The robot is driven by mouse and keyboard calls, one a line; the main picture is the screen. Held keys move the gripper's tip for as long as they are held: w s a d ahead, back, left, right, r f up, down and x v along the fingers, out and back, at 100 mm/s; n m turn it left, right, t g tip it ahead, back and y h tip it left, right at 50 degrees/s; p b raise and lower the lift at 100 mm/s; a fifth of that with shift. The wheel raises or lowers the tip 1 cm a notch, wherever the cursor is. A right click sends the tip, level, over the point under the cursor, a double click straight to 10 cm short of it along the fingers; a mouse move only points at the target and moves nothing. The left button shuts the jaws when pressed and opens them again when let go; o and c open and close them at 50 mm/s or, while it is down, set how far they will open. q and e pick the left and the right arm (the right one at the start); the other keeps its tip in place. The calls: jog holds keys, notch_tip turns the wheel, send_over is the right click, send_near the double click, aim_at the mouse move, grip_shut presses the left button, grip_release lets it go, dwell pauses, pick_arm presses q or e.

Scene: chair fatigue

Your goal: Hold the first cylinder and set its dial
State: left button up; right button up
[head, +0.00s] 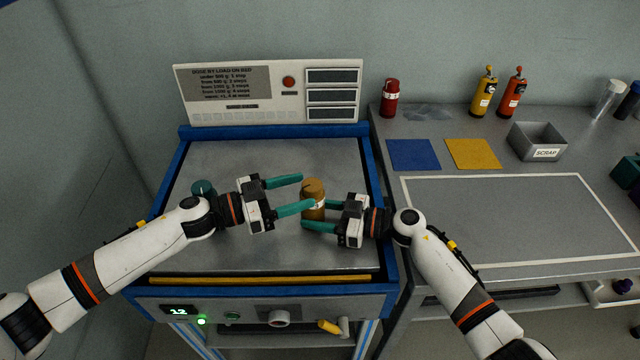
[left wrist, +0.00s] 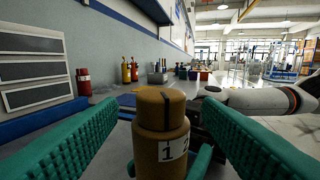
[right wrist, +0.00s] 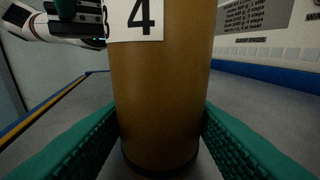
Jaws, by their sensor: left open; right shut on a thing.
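The brown cylinder (head: 313,188) stands upright on the grey plate of the blue-framed machine. In the left wrist view its top cap (left wrist: 160,108) has a dark line, and a white label with 1 and part of a 2 shows below. In the right wrist view the cylinder body (right wrist: 155,90) fills the middle, with 3 and 4 on its label. My right gripper (head: 316,213) is shut on the body. My left gripper (head: 306,192) is open, its fingers either side of the cap and apart from it. A dark teal round object (head: 203,188) sits left, partly behind my left arm.
A panel (head: 268,92) with a red button and display windows stands behind the plate. On the right bench are a red cylinder (head: 389,98), a blue mat (head: 413,154), a yellow mat (head: 472,153), yellow and orange bottles (head: 484,92) and a scrap bin (head: 537,141).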

aim_at(320, 185)
pick_arm(q)
jog(key=x, duration=0.5)
jog(key=shift+d, duration=0.25)
jog(key=c, duration=1)
